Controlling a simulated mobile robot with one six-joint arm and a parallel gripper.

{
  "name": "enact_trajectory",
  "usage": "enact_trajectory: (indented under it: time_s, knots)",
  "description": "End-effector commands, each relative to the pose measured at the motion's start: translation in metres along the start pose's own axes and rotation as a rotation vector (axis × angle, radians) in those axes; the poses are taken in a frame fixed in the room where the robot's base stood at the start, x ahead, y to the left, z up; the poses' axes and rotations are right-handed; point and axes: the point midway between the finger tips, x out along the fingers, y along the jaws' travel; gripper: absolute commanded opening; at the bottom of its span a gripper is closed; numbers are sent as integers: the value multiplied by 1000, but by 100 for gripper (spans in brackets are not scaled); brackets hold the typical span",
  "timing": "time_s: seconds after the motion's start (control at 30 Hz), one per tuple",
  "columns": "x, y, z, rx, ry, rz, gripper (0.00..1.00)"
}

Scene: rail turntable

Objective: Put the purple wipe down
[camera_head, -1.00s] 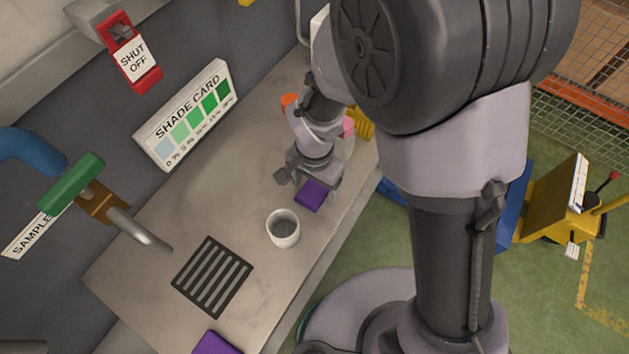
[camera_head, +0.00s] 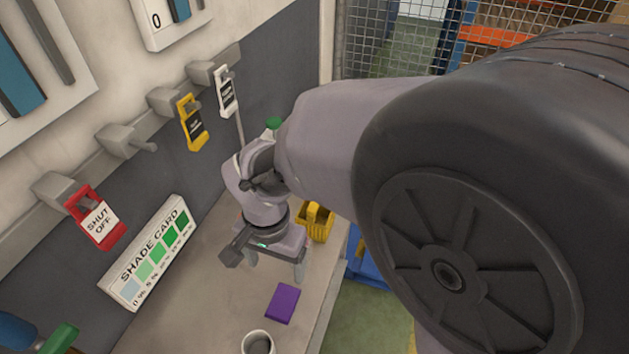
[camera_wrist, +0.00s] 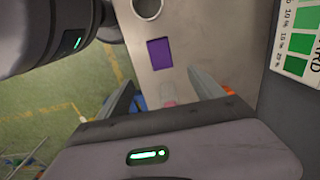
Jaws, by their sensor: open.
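The purple wipe (camera_head: 282,303) lies flat on the grey bench (camera_head: 222,300), between the cup and my gripper. It also shows in the wrist view (camera_wrist: 160,53), flat and apart from the fingers. My gripper (camera_head: 274,268) is open and empty, raised above the bench behind the wipe. In the wrist view its two fingers (camera_wrist: 165,85) are spread wide with nothing held between them.
A white cup (camera_head: 258,343) stands just in front of the wipe. A yellow basket (camera_head: 316,222) stands behind my gripper. The shade card (camera_head: 150,255) leans at the wall, below the red shut-off tag (camera_head: 97,222). Bare bench lies left of the wipe.

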Motion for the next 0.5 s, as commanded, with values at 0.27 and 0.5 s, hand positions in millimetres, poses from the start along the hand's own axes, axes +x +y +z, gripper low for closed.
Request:
enact_trajectory:
  time_s: [0.27, 0.5]
  knots:
    - [-121, 120, -16, 21, 223, -268, 77]
    - [-147, 170, 6, -9, 404, -336, 77]
